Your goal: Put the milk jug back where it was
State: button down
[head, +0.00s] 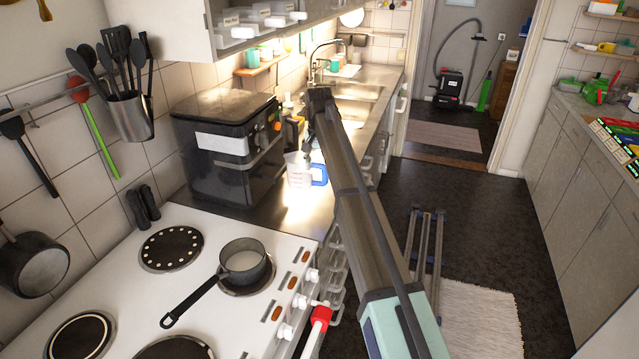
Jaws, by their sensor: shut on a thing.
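The milk jug (297,172) is a clear jug with faint red markings and a blue handle. It is upright over the steel counter, just right of the black appliance. I cannot tell whether its base touches the counter. My gripper (309,153) is at the jug's top and handle side, shut on the jug. My arm hides most of the gripper and part of the handle. A saucepan (245,262) with white liquid in it sits on a cooker plate.
The black appliance (228,150) stands close to the jug's left. The white cooker (205,280) is in front, with the pan's handle pointing toward the lower left. The sink (355,92) lies farther back. Bare steel counter (290,208) shows in front of the jug.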

jog(key=shift+f+p, duration=0.95)
jog(key=shift+f, duration=3.1)
jog(key=shift+f, duration=0.1)
jog(key=shift+c, duration=1.2)
grip_release()
notch_tip(320, 180, up, 12)
jog(key=b, duration=0.3)
